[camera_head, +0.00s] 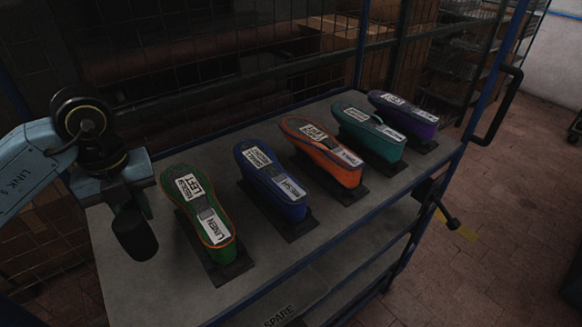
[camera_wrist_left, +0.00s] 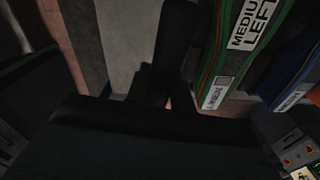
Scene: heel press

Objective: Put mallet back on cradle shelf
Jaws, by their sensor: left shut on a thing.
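My left gripper (camera_head: 131,202) comes in from the left in the head view and points down over the left end of the top shelf. It is shut on the mallet. The mallet (camera_head: 135,234) shows below the fingers as a dark rounded head, left of the green shoe form. In the left wrist view a large dark mass, seemingly the mallet (camera_wrist_left: 140,142), fills the lower part. The fingers cannot be told apart from it there. I cannot make out a cradle for certain. My right gripper is not in view.
The cart's grey top shelf (camera_head: 120,265) carries several labelled shoe forms in a row, the green one (camera_head: 222,232) nearest the mallet. It also shows in the wrist view (camera_wrist_left: 235,60). Lower shelves (camera_head: 345,262) lie beneath. A black handle (camera_head: 497,105) and a dark fitting (camera_head: 452,222) project right.

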